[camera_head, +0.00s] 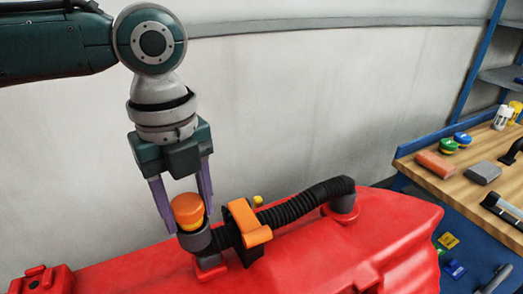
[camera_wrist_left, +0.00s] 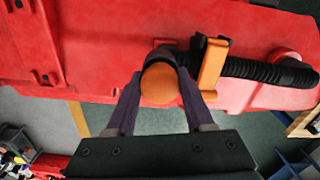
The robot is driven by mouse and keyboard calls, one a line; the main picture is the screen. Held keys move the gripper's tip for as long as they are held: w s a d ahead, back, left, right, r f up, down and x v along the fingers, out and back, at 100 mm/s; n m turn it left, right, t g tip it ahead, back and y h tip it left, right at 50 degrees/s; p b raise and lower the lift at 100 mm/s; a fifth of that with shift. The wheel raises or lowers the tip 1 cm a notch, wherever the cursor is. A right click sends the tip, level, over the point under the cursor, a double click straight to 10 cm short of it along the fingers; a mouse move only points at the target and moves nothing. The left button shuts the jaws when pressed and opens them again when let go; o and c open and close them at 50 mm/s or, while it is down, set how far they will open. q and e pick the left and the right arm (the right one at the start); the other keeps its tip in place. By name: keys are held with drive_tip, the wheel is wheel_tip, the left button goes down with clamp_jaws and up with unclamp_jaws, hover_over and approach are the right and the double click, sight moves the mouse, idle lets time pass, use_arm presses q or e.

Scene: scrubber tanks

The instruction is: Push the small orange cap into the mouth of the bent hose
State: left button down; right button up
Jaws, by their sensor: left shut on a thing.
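The small orange cap (camera_head: 187,207) is at the top of the upturned dark mouth (camera_head: 195,239) of the bent hose (camera_head: 305,203). I cannot tell whether the cap is inside the mouth or only above it. My left gripper (camera_head: 189,216) points down with its purple fingers on both sides of the cap, shut on it. In the left wrist view the cap (camera_wrist_left: 160,84) lies between the fingertips and hides most of the hose mouth. The black ribbed hose (camera_wrist_left: 262,71) runs right from there. My right gripper is not in view.
An orange clamp (camera_head: 248,224) stands close beside the hose mouth. The hose lies on the red tank (camera_head: 345,255). A small yellow knob (camera_head: 258,201) is behind the clamp. A wooden workbench (camera_head: 456,182) with several items stands at the right.

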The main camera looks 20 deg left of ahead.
sight(187, 204)
use_arm(q)
drive_tip(key=shift+s+a+f, duration=0.1)
drive_tip(key=shift+f, duration=0.4)
drive_tip(key=shift+r+p, duration=0.1)
drive_tip(key=shift+p, duration=0.25)
idle(0.6)
drive_tip(key=shift+c, duration=1.8)
unclamp_jaws()
drive_tip(key=shift+r, duration=0.1)
drive_tip(key=shift+o, duration=0.4)
drive_tip(key=shift+s+d+r+p, duration=0.15)
drive_tip(key=shift+d+r+p, duration=0.15)
drive_tip(key=shift+r+p, duration=0.65)
drive_tip(key=shift+p, duration=0.3)
drive_tip(key=shift+a+r+p, duration=0.1)
drive_tip(key=shift+r+p, duration=1.25)
drive_tip(key=shift+p, duration=0.05)
